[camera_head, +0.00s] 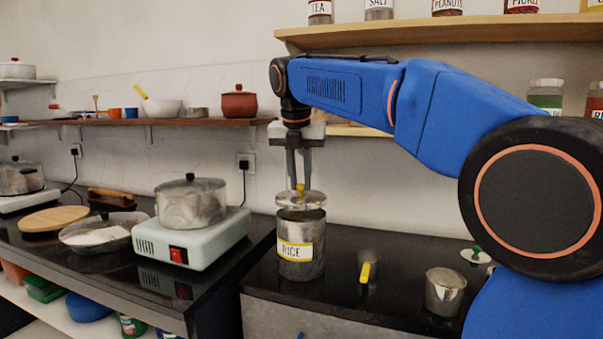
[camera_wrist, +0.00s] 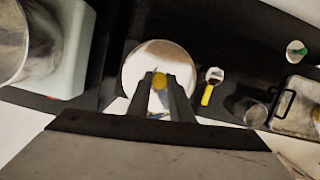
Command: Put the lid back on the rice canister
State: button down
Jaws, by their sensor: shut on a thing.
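The rice canister (camera_head: 300,262) is a metal cylinder with a yellow-edged RICE label, standing upright on the dark counter. My gripper (camera_head: 299,186) points down right above it, shut on the yellow knob of the silver lid (camera_head: 302,202). In the head view the lid hangs level just above the canister's open rim, with a small gap seen between them. In the wrist view the lid (camera_wrist: 150,62) shows as a pale disc under the fingers and hides the canister.
To the left, a lidded pot (camera_head: 190,203) sits on a pale green hotplate (camera_head: 213,240). A shelf with jars (camera_head: 440,36) runs above my arm.

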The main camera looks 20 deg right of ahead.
aim_at(300, 187)
jog(key=shift+f, duration=1.9)
jog(key=shift+f, duration=0.15)
dwell(0.8)
jog(key=c, duration=1)
grip_release()
jog(key=shift+r, duration=3.5)
jog(key=shift+c, duration=0.8)
grip_shut()
